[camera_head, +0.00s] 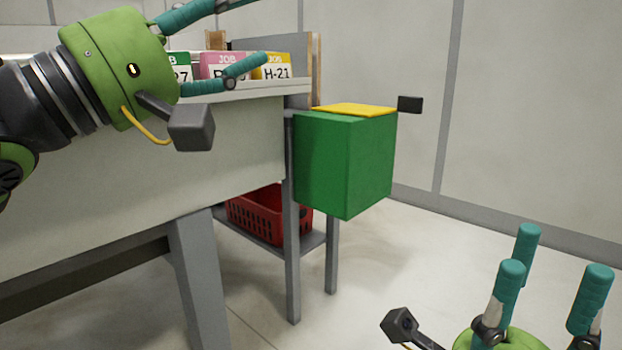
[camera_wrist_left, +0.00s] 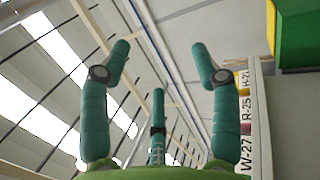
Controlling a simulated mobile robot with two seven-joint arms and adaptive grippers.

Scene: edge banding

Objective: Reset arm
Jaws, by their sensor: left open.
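My left gripper (camera_head: 238,35), green with teal fingers, is at the upper left, over the workbench and in front of the job cards. In the left wrist view it (camera_wrist_left: 160,60) points up toward the ceiling, its fingers spread with nothing between them. My right gripper (camera_head: 555,265) is at the lower right, above the floor. Its teal fingers point up, stand apart and hold nothing. Its arm is out of view below.
A grey workbench (camera_head: 130,150) fills the left. A green box (camera_head: 343,165) with a yellow top (camera_head: 354,109) is at its right end. Job cards, one pink (camera_head: 222,62), stand behind. A red basket (camera_head: 268,212) sits on the lower shelf. Floor at right is clear.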

